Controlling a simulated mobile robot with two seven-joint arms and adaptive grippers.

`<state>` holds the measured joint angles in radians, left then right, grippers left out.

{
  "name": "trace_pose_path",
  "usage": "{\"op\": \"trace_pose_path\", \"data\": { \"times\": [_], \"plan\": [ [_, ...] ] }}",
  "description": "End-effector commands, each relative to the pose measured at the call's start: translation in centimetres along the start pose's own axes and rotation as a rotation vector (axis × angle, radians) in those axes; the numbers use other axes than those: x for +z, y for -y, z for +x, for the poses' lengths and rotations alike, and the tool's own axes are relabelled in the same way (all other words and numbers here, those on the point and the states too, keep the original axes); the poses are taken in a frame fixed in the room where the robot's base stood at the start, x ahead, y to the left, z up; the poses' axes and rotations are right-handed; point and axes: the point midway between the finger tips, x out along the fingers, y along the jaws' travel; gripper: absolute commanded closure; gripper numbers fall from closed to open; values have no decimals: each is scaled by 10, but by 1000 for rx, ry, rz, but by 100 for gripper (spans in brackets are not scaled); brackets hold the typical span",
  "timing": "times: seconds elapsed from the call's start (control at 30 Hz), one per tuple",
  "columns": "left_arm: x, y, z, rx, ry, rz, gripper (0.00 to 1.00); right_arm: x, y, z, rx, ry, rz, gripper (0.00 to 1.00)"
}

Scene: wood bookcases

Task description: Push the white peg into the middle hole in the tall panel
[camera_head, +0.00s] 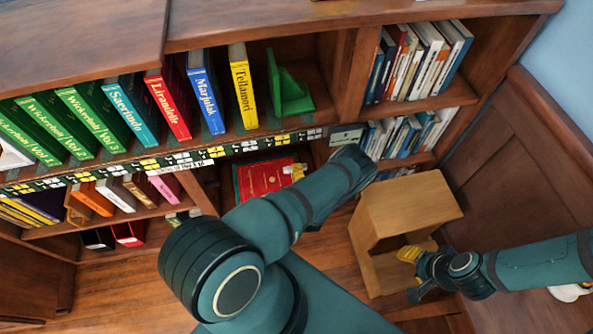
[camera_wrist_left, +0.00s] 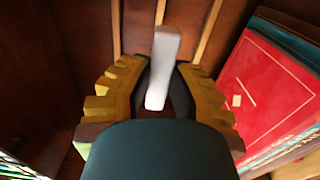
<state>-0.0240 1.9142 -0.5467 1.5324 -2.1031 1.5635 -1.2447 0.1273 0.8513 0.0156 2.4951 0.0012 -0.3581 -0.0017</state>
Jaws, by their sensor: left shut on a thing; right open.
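The white peg (camera_wrist_left: 163,48) shows in the left wrist view, standing lengthwise between the yellow fingers of my left gripper (camera_wrist_left: 158,75). The gripper is shut on it, and the peg's far end points toward brown wood with pale upright strips. I cannot make out the tall panel or its middle hole for sure in either view. In the head view my left arm reaches into the bookcase's lower shelf and hides the peg and most of that gripper. My right gripper (camera_head: 412,275) is open and empty, beside the small wooden stool.
A red book (camera_head: 264,181) lies in the lower compartment; it also shows close right of the gripper in the left wrist view (camera_wrist_left: 268,92). Books and a green bookend (camera_head: 290,95) fill the shelf above. The wooden stool (camera_head: 405,205) stands between my arms.

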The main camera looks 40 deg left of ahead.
Motion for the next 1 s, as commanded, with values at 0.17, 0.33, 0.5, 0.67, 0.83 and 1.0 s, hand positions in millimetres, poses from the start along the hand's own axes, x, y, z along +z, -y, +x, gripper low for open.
{"op": "trace_pose_path", "data": {
  "times": [0.17, 0.33, 0.5, 0.67, 0.83, 1.0],
  "plan": [
    [0, 0, 0, 0, 0, 1, 100, 0, 0, 0, 0, 1, 0, 53],
    [0, 0, 0, 0, 0, 0, 100, 0, 0, 0, 0, 1, 0, 53],
    [0, 0, 0, 0, 0, 1, 100, 0, 0, 1, 0, 1, 0, 53],
    [2, 2, -2, 3, -1, 1, 100, 0, -3, 7, 0, -3, 0, 53],
    [16, 0, -2, 4, -2, -2, 100, 0, -2, 6, 0, -3, 0, 53],
    [32, 0, -2, 3, -1, -2, 100, 0, -3, 7, 0, -3, -1, 53]
  ]
}}
